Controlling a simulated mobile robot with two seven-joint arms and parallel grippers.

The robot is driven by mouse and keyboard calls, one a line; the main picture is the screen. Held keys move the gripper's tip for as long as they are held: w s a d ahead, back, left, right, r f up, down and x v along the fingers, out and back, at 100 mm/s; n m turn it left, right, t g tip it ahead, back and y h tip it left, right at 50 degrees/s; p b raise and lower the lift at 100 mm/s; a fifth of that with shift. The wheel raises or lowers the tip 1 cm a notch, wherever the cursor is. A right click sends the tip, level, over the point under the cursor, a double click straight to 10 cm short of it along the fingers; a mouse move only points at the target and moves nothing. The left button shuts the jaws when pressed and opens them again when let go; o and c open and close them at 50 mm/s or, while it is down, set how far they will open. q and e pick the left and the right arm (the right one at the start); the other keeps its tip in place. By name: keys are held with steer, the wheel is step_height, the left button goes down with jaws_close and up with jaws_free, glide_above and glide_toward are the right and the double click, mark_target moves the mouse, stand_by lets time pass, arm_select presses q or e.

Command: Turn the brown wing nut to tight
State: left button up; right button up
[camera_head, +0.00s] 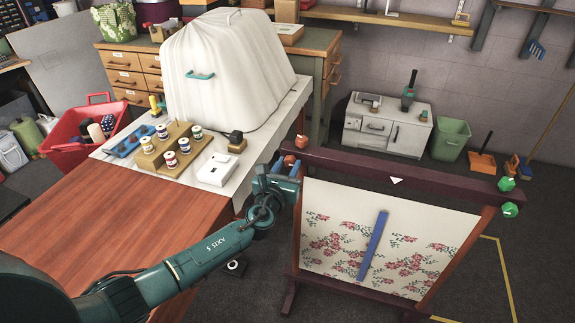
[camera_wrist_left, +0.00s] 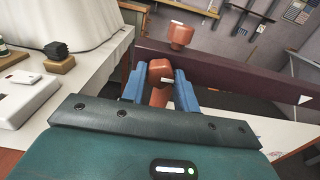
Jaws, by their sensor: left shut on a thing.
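Two brown wing nuts sit at the left end of the fabric frame's dark top bar (camera_head: 400,178). The upper brown wing nut (camera_head: 301,141) stands free, and it also shows in the left wrist view (camera_wrist_left: 181,36). The lower brown wing nut (camera_head: 289,160) is between the blue fingers of my left gripper (camera_head: 279,172). In the left wrist view this lower nut (camera_wrist_left: 160,72) has a finger on each side and a small white mark on its face. The gripper is shut on it. My right gripper is not in view.
Two green wing nuts (camera_head: 508,197) are at the bar's right end. A white triangle marks the bar. Flowered fabric (camera_head: 335,250) with a blue strip (camera_head: 373,245) hangs below.

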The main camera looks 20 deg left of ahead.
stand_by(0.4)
arm_select(q)
steer(key=o, duration=1)
steer(key=s, duration=1.3)
steer(key=shift+s+a+p, duration=0.1)
steer(key=shift+a+p, duration=0.15)
steer(key=shift+p, duration=0.15)
steer(key=shift+f, duration=0.1)
steer(key=s+d+f+n+g+h, duration=0.1)
steer(key=s+f+n+g, duration=0.1)
steer(key=s+n, duration=0.5)
steer(key=s+d+f+n+g+h+p, duration=0.1)
steer(key=s+n, duration=0.5)
steer(key=n, duration=0.9)
steer(key=s+d+f+n+g+p, duration=0.1)
steer(key=s+d+f+n+g, duration=0.2)
steer(key=s+n, duration=0.4)
steer(key=shift+s+f+n+g+h, duration=0.15)
steer(key=shift+f+n+g, duration=0.2)
steer(key=shift+n, duration=0.4)
steer(key=shift+s+f+n+g+h, duration=0.1)
steer(key=shift+f+n, duration=0.4)
steer(key=shift+n, duration=0.2)
steer(key=shift+s+f+n+g+h, duration=0.15)
steer(key=shift+f+n+g, duration=0.2)
steer(key=shift+n, duration=0.4)
